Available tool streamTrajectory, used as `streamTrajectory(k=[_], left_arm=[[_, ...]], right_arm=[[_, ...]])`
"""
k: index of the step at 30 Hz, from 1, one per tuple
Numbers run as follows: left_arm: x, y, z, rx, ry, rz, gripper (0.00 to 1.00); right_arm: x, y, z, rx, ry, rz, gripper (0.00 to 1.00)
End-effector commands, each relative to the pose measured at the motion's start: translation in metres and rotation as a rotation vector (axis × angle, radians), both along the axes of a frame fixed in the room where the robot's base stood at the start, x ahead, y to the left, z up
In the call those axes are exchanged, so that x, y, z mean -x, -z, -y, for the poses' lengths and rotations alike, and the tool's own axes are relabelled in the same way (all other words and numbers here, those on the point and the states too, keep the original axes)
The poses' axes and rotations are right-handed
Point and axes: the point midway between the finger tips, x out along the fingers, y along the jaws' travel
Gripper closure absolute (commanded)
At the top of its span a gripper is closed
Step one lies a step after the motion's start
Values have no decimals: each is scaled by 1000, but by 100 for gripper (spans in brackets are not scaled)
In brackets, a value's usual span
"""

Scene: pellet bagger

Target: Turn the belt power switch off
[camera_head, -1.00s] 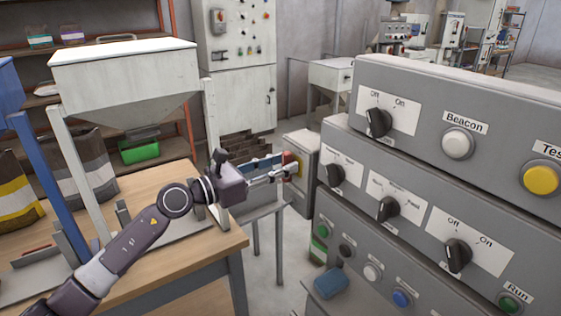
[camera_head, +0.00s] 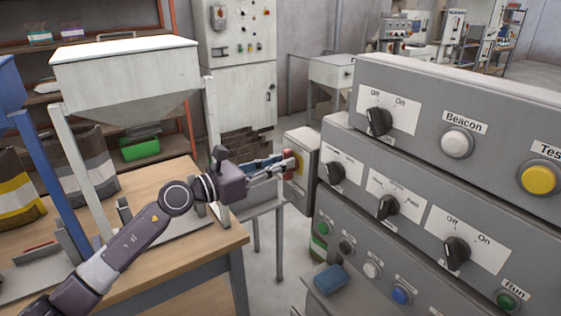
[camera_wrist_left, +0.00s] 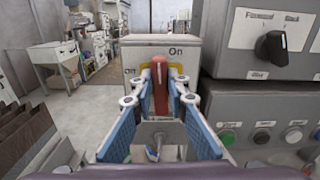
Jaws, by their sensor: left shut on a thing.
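The belt power switch has a red handle (camera_wrist_left: 160,88) on a yellow plate (camera_wrist_left: 146,78), on the front of a grey box (camera_wrist_left: 135,53). In the left wrist view the handle stands upright, just left of and below the word "On"; a second label at the left is too small to read surely. My left gripper (camera_wrist_left: 160,100) is shut on the red handle, one blue-padded finger on each side. In the head view the gripper (camera_head: 290,165) reaches the grey box (camera_head: 302,146) from the left and hides most of the handle. My right gripper is not in view.
A grey control panel (camera_head: 400,150) with black knobs and coloured buttons stands close on the right. A wooden table (camera_head: 215,255) with a white hopper (camera_head: 125,75) lies under and behind my left arm. A blue object (camera_head: 330,280) sits low in front of the panel.

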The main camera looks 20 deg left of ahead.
Motion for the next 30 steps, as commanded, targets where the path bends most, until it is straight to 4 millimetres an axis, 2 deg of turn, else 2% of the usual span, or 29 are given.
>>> streamTrajectory(k=[9, 30], left_arm=[[-2, -4, -2, 189, -1, -146, 100], [-6, 1, -8, 715, -1, -555, 100]], right_arm=[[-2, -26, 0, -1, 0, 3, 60], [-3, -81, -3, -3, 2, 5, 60]])
